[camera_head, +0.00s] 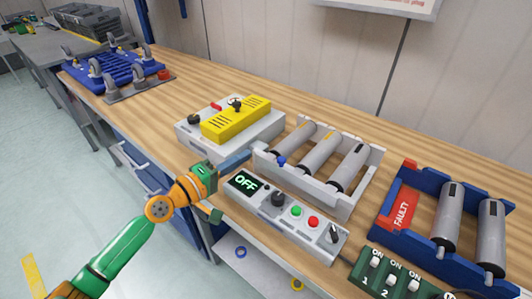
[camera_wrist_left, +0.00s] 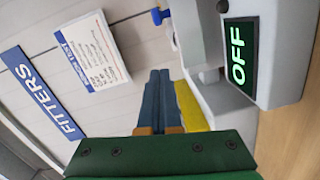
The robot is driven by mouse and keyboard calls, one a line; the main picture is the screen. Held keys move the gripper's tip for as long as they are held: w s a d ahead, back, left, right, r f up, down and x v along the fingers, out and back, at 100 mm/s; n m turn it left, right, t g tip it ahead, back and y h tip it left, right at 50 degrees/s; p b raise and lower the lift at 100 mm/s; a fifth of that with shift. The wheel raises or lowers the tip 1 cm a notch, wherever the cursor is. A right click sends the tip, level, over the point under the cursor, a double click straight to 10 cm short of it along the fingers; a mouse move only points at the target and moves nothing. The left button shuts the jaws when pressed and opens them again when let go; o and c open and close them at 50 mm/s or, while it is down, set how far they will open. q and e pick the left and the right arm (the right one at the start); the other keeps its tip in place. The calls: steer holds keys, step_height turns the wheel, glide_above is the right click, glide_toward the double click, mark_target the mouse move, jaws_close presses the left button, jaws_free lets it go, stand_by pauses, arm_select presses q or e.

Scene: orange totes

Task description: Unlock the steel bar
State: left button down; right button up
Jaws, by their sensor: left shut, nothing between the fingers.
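A pale grey rack (camera_head: 372,166) holds several grey rollers (camera_head: 318,152) on the bench. A light bar (camera_head: 300,187) runs along its front, with a small blue knob (camera_head: 281,161) near its left end; I cannot tell whether this bar is the steel bar or whether it is locked. In the wrist view a blue knob (camera_wrist_left: 159,16) shows at the top, beside the fingers' line. My left gripper (camera_head: 248,155) is shut and empty, its fingers pointing right, close to the rack's left end and left of the knob. It also shows in the wrist view (camera_wrist_left: 160,75).
A control box (camera_head: 265,209) reading OFF stands just in front of the rack. A grey box with a yellow block (camera_head: 237,120) stands behind my gripper. A blue rack marked FAULTY (camera_head: 402,211) and a green switch box (camera_head: 385,278) are at right.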

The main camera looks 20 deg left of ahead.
mark_target(294, 173)
arm_select(q)
steer(key=x, duration=0.3)
steer(key=shift+w+d, duration=0.15)
steer(key=shift+w, duration=0.25)
steer(key=d+p, duration=0.3)
steer(key=shift+s+d+f, duration=0.2)
steer(key=shift+s+f, duration=0.1)
steer(key=shift+s+d+f, duration=0.1)
steer(key=shift+d, duration=0.15)
steer(key=shift+f, duration=0.1)
steer(key=shift+d, duration=0.1)
